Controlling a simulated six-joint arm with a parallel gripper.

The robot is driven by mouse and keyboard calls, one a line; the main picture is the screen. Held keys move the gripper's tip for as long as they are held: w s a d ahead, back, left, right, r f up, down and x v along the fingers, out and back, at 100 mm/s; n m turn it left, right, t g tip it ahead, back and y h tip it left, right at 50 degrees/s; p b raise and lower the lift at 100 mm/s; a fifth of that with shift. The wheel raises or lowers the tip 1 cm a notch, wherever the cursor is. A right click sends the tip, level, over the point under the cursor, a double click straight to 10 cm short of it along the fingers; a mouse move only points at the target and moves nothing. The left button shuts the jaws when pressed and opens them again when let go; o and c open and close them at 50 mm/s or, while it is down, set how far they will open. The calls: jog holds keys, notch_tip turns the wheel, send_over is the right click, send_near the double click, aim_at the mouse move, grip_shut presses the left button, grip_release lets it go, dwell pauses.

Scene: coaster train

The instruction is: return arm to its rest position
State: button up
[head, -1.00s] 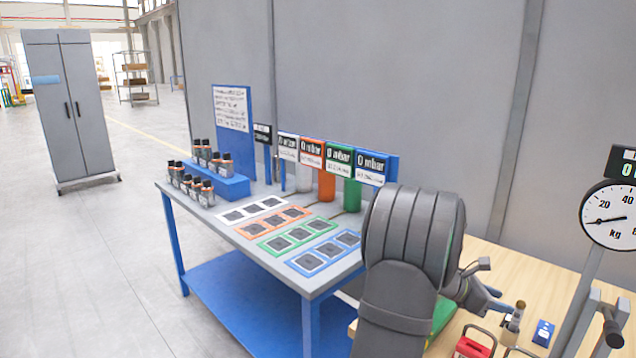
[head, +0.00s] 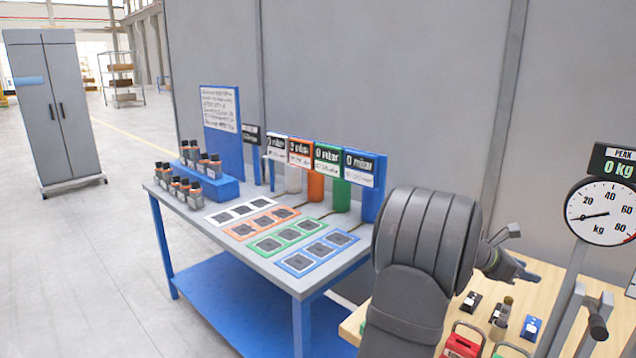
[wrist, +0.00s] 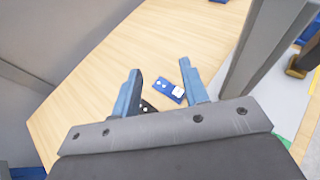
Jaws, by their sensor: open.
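My gripper (head: 528,275) is at the right in the head view, raised above the wooden bench (head: 546,284), partly hidden behind my own arm. In the wrist view my gripper (wrist: 160,92) shows two blue fingers spread apart with nothing held between them. Beyond the fingers, a small blue block with a white patch (wrist: 168,90) lies on the wooden bench top; a dark item beside the left finger is mostly hidden.
A grey table with a blue frame (head: 290,283) holds coloured mats and several small bottles (head: 190,187). A dial gauge (head: 604,212) on a grey post stands at the right, close to my gripper.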

jog(key=w+a+r+t, duration=0.1)
jog(key=w+a+r, duration=0.2)
jog(key=a+r, duration=0.45)
jog(key=w+a+r+n+t, duration=0.1)
jog(key=w+a+r, duration=0.2)
jog(key=a+r, duration=0.4)
jog(key=w+a+r+t, duration=0.1)
jog(key=w+a+r, duration=0.2)
jog(key=a+r, duration=0.4)
jog(key=w+a+f+n+t+y, duration=0.1)
jog(key=w+a+f+n+t, duration=0.15)
jog(key=a+f, duration=0.5)
jog(key=w+a+f+n+t+y, duration=0.1)
jog(key=w+a+f+n+t, duration=0.15)
jog(key=a+f, duration=0.45)
jog(key=s+a+f+n+t+y, duration=0.3)
jog(key=a+f, duration=0.8)
jog(key=f, duration=0.4)
jog(key=shift+s+a+f+t+y, duration=0.15)
jog(key=shift+a+f+t+y, duration=0.2)
jog(key=shift+t+y, duration=0.35)
jog(key=shift+r, duration=0.15)
